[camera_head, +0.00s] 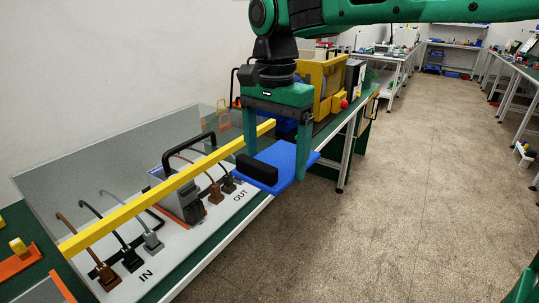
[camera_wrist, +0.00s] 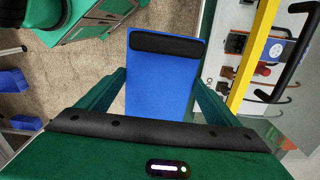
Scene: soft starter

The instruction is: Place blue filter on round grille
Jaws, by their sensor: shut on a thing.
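The blue filter, a flat blue plate with a black bar at one end, is held by my gripper (camera_head: 276,166) in the head view. Its blue face (camera_head: 291,162) and black bar (camera_head: 257,169) both show. In the wrist view, the filter (camera_wrist: 160,98) lies between the two green fingers of my gripper (camera_wrist: 160,84), which are shut on its side edges. It is held roughly flat in the air near the OUT end of the panel, by the bench's front edge. I cannot make out a round grille in either view.
A grey soft-starter unit (camera_head: 167,187) with a black handle stands on a white panel marked IN and OUT, with several plugged cables. A clear cover with a yellow bar (camera_head: 140,205) stands tilted over the panel. A yellow box (camera_head: 324,77) stands behind my gripper.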

